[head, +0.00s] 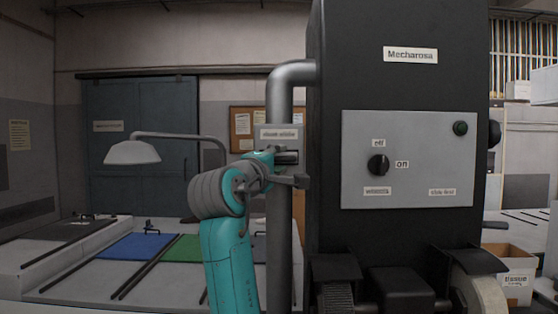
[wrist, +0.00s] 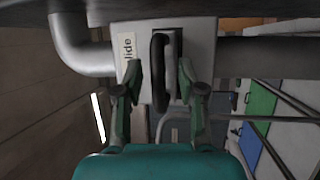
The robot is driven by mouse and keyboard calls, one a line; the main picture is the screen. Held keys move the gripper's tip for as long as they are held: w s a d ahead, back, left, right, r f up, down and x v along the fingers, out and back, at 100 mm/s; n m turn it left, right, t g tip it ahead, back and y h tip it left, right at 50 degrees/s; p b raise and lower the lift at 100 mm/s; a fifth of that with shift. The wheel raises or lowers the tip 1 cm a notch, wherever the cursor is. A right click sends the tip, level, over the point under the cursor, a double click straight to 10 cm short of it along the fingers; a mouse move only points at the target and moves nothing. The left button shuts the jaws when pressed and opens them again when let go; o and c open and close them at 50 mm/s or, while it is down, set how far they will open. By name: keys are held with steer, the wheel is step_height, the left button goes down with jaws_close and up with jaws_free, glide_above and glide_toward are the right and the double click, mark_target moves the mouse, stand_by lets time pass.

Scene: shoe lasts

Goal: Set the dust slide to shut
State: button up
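The dust slide is a grey plate (head: 272,133) with a small label, mounted on the metal duct beside the black machine. In the wrist view its plate (wrist: 203,40) shows a dark slot, a black handle (wrist: 158,75) and a label partly readable as "lide". My gripper (wrist: 160,72) is open, with one finger on each side of the handle. A gap shows on both sides, and I see no clear contact. In the head view my gripper (head: 292,168) is at the duct just below the label, and the handle is largely hidden by it.
The black machine (head: 405,80) stands close right of my gripper, with a grey control panel (head: 430,155) and a black knob (head: 378,165). The vertical duct (head: 279,240) runs down behind my arm. A lamp (head: 133,152) hangs over a table with mats (head: 130,246) at left.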

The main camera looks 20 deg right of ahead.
steer(key=v, duration=1.1)
